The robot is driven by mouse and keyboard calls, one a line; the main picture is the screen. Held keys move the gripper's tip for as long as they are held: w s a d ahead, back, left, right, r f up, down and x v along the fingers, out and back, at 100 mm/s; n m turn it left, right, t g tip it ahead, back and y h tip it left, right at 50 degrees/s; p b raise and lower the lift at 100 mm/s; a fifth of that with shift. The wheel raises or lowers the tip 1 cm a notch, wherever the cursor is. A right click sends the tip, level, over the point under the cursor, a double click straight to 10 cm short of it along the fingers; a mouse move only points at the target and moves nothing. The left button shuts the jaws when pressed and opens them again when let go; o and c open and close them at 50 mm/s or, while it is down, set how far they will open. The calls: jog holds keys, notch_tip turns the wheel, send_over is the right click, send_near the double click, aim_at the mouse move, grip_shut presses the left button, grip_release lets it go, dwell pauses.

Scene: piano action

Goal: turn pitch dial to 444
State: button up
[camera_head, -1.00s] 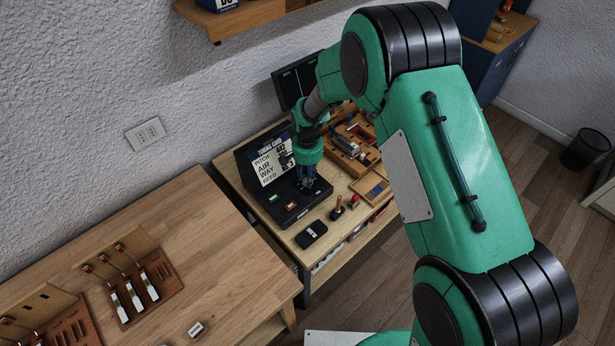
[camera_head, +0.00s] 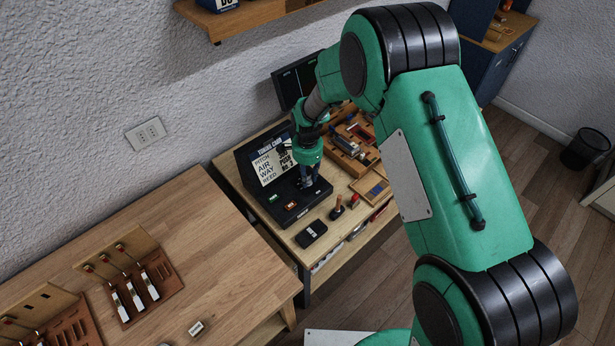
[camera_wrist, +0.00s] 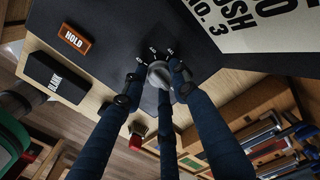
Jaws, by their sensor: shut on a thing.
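The pitch dial (camera_wrist: 159,75) is a small grey knob on the dark console, seen in the wrist view with white number marks around it. The marks are too small to read surely, and so is the dial's setting. My gripper (camera_wrist: 156,80) has its blue fingers closed around the knob from several sides. In the head view my gripper (camera_head: 309,182) points down onto the right part of the console (camera_head: 262,205) and hides the dial. A white lettered card (camera_head: 268,166) stands on the console's upright back.
An orange HOLD button (camera_wrist: 75,40) lies near the dial. A black box (camera_head: 311,233) marked BLANK sits in front of the console. The wall is close behind.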

aim_at(308, 178)
jog(key=o, duration=1.1)
jog(key=shift+o, duration=0.2)
jog(key=shift+r, duration=0.1)
notch_tip(308, 178, up, 12)
